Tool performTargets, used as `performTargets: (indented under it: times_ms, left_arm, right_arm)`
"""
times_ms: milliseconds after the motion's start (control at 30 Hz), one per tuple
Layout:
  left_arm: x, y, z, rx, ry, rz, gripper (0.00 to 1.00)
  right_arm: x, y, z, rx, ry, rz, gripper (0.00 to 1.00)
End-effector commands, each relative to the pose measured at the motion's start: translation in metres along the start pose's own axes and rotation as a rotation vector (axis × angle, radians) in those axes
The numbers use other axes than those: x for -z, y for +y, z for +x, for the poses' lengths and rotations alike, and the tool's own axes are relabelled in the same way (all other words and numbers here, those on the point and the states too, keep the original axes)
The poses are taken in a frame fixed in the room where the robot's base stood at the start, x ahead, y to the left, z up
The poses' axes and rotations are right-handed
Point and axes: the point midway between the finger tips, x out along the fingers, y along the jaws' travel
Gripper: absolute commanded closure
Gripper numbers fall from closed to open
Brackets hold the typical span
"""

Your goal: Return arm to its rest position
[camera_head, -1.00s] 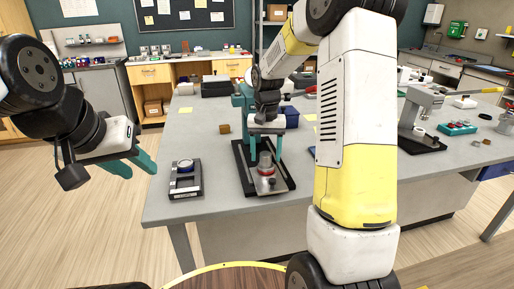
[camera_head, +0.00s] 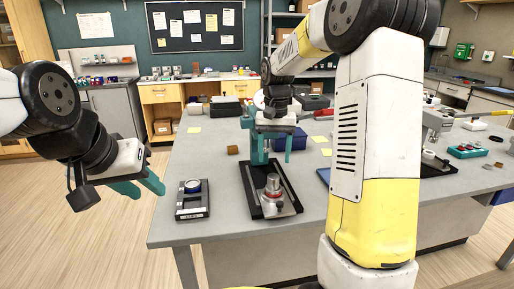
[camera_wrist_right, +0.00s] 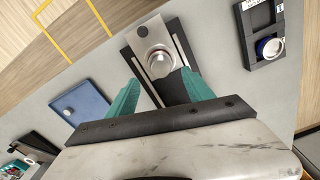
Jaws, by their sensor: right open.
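My right gripper (camera_head: 274,154) is open and empty, its two teal fingers pointing down above the rear of a black-based fixture (camera_head: 251,190). A silver metal cylinder (camera_head: 272,184) stands upright on the silver plate at the fixture's front. In the right wrist view the gripper (camera_wrist_right: 160,95) has its fingers apart, with the cylinder (camera_wrist_right: 158,60) beyond their tips and nothing between them. A teal upright (camera_head: 247,122) shows beside the right gripper. My left gripper (camera_head: 139,187) is open and empty, off the table's left edge above the floor.
The grey table (camera_head: 215,160) carries a black tray with a round piece (camera_head: 193,198) left of the fixture. A blue flat item (camera_wrist_right: 80,104) lies on the fixture's other side. Another black-based device (camera_head: 437,165) stands at right, with a teal rack (camera_head: 467,151) beyond it.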

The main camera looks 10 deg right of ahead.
Motion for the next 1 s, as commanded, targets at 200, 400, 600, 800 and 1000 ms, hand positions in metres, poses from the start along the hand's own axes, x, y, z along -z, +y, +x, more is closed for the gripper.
performTargets:
  times_ms: [200, 400, 600, 800, 1000]
  left_arm:
    - [0.000, 0.000, 0.000, 0.000, 0.000, 0.000, 0.64]
    - [0.000, 0.000, 0.000, 0.000, 0.000, 0.000, 0.64]
    - [0.000, 0.000, 0.000, 0.000, 0.000, 0.000, 0.64]
    - [0.000, 0.000, 0.000, 0.000, 0.000, 0.000, 0.64]
    - [0.000, 0.000, 0.000, 0.000, 0.000, 0.000, 0.64]
  right_arm:
    - [-0.042, 0.007, -0.041, 0.052, 0.094, -0.051, 0.40]
    - [-0.110, 0.017, -0.076, 0.125, 0.234, -0.129, 0.40]
    - [-0.176, 0.026, -0.087, 0.188, 0.378, -0.201, 0.40]
    - [-0.221, 0.031, -0.081, 0.229, 0.483, -0.251, 0.40]
    - [-0.235, 0.032, -0.076, 0.241, 0.521, -0.270, 0.40]
